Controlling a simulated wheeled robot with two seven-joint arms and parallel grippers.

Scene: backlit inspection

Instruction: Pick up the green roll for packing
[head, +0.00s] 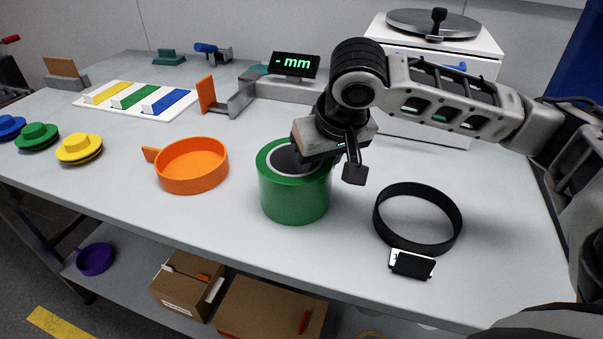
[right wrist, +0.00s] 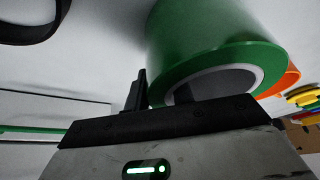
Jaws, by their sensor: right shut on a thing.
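The green roll (head: 294,198) stands upright at the middle of the table, with a grey inner core open at the top. It also shows in the right wrist view (right wrist: 205,35). My right gripper (head: 336,166) comes down over the roll's right side and is shut on its wall. In the right wrist view the right gripper (right wrist: 165,93) has one finger inside the core and the other outside the wall. The roll's base looks to be at the table top; I cannot tell any gap. My left gripper is not in view.
An orange dish (head: 193,166) stands left of the roll on the table (head: 240,230). A black strap ring (head: 417,218) with a buckle lies to the right. Behind are a gauge with a display (head: 294,66) and a white box (head: 430,125). Yellow, green and blue knobbed discs sit far left.

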